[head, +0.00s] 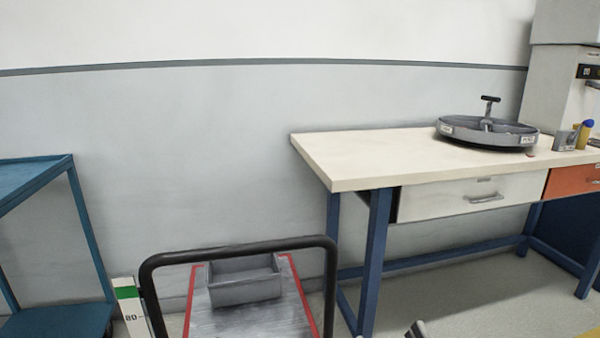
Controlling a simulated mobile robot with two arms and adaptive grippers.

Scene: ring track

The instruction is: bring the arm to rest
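A small dark grey tip (416,329) shows at the bottom edge, right of the middle. It looks like part of my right gripper, but most of it is cut off, so I cannot tell whether it is open or shut. It appears in front of the floor near the workbench leg, and nothing is seen held. My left gripper is out of view. Neither arm shows clearly.
A workbench (370,155) stands right, bearing a round grey ring tray (465,132) with a black-handled post. A trolley with a black handle (240,247) carries a grey bin (245,285). A blue cart (30,180) stands left; a marked post (132,308) is beside the trolley.

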